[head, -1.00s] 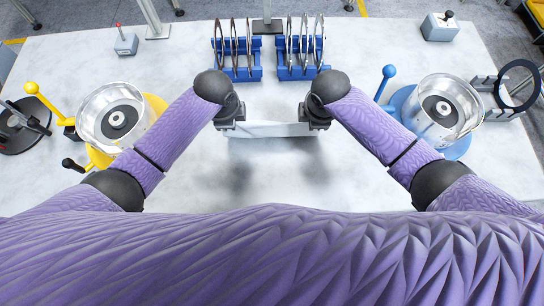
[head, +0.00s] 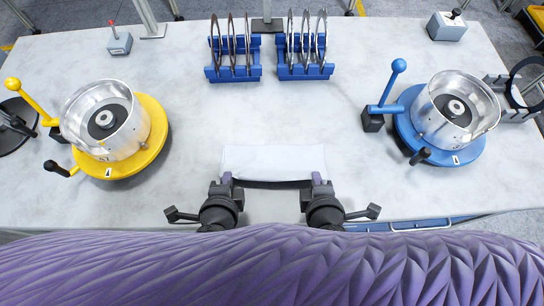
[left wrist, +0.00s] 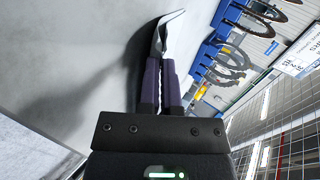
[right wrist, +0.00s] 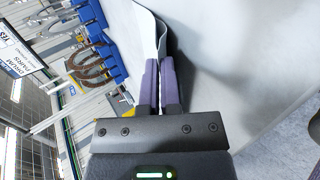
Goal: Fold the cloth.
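The white cloth (head: 272,162) is a wide, short strip in the head view, in front of my body and spread between my two grippers. Its near edge seems slightly raised, with a dark shadow below it. My left gripper (head: 227,181) is shut on its near left corner, and my right gripper (head: 317,181) on its near right corner. In the left wrist view the cloth (left wrist: 168,36) comes out between the closed fingertips. The right wrist view also shows the cloth (right wrist: 151,32) pinched between the fingers. How much of its far part touches the table is unclear.
On the pale table (head: 300,115), a yellow-based drum fixture (head: 160,140) stands left and a blue-based one (head: 478,152) right. Two blue racks (head: 233,74) with upright rings stand at the back. The table between the racks and the cloth is clear.

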